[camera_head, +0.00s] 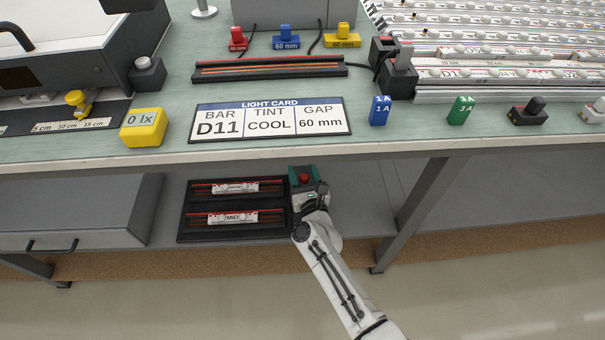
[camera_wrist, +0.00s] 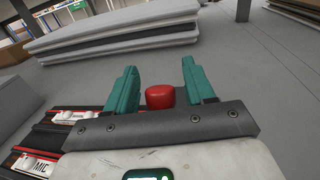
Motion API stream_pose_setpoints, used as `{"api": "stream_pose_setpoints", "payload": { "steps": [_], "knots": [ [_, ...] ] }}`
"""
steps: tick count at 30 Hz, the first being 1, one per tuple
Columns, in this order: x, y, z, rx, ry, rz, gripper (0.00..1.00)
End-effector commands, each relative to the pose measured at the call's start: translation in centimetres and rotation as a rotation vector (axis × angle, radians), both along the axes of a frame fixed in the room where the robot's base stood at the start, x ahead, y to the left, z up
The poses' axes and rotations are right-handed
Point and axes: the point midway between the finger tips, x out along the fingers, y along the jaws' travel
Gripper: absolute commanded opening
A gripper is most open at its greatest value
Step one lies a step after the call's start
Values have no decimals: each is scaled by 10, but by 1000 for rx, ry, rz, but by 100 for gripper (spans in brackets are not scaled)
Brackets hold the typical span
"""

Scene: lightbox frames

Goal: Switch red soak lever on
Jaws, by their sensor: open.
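The red lever's knob (camera_wrist: 160,96) shows between my gripper's two teal fingers in the wrist view. Its shaft and base are hidden behind the dark gripper bar, so its on or off position cannot be told. My gripper (camera_wrist: 160,72) is open, with a finger on each side of the knob and gaps visible. In the head view the red knob (camera_head: 304,178) shows at my gripper (camera_head: 304,170), on the lower shelf under the bench edge, beside the right end of a black rack.
The black rack (camera_head: 184,237) holds two bars, one labelled MID. The bench top (camera_head: 370,148) overhangs the shelf. A grey drawer box (camera_head: 100,210) stands left, and a table leg (camera_head: 415,210) stands right. Shelf (camera_head: 362,205) right of my gripper is clear. A light card (camera_head: 270,118) lies above.

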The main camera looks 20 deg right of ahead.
Motion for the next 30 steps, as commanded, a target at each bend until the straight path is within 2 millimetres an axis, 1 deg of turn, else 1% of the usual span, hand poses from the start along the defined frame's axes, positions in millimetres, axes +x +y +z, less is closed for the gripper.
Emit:
{"api": "stream_pose_setpoints", "payload": {
  "steps": [3, 10, 11, 27, 30],
  "knots": [
    [4, -1, 0, 1, 0, 0, 54],
    [5, -1, 1, 0, 0, 0, 54],
    [5, -1, 1, 0, 0, 0, 52],
    [4, -1, 0, 0, 0, 0, 0],
    [4, -1, 0, 0, 0, 0, 0]
  ]
}}
